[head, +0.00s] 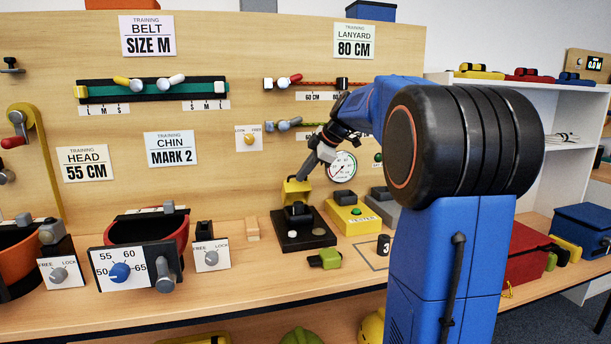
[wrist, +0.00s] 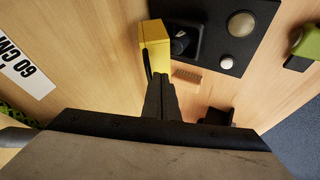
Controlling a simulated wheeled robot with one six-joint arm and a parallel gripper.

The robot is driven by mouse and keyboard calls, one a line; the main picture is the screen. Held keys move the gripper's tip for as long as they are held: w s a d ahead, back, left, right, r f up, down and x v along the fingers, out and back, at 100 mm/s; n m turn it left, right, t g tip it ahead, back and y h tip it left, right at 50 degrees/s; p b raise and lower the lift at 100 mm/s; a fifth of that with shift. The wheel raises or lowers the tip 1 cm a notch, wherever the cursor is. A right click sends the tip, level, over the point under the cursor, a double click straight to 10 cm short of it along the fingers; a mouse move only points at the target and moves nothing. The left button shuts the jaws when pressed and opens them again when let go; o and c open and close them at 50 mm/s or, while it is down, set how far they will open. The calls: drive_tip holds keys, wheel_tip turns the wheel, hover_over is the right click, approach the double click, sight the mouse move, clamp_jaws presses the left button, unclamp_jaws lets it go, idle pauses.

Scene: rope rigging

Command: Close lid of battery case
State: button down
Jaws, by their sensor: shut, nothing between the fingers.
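The battery case is a black base plate (head: 304,239) on the bench, with a raised black well (head: 298,212) and a yellow lid (head: 295,190) standing up, open, at its back. In the wrist view the yellow lid (wrist: 156,48) is seen edge-on beside the black well (wrist: 187,40) and the plate (wrist: 232,60). My gripper (head: 303,178) is shut and empty, its tips at the lid's upper part; in the wrist view the fingertips (wrist: 160,80) sit by the lid's near end. I cannot tell whether they touch it.
A yellow box with a green button (head: 354,215) stands just right of the case. A green and black connector (head: 325,259) lies in front, and a wooden block (head: 252,228) stands to the left. The upright board with a gauge (head: 342,167) rises close behind.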

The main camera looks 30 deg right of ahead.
idle(0.3)
drive_tip(key=w, duration=0.2)
drive_tip(key=w+d+r+g, duration=0.1)
drive_tip(key=shift+w+r, duration=0.1)
drive_tip(key=shift+w, duration=0.05)
drive_tip(key=shift+w+d+r, duration=0.1)
drive_tip(key=shift+w+r, duration=0.05)
drive_tip(key=shift+w, duration=0.25)
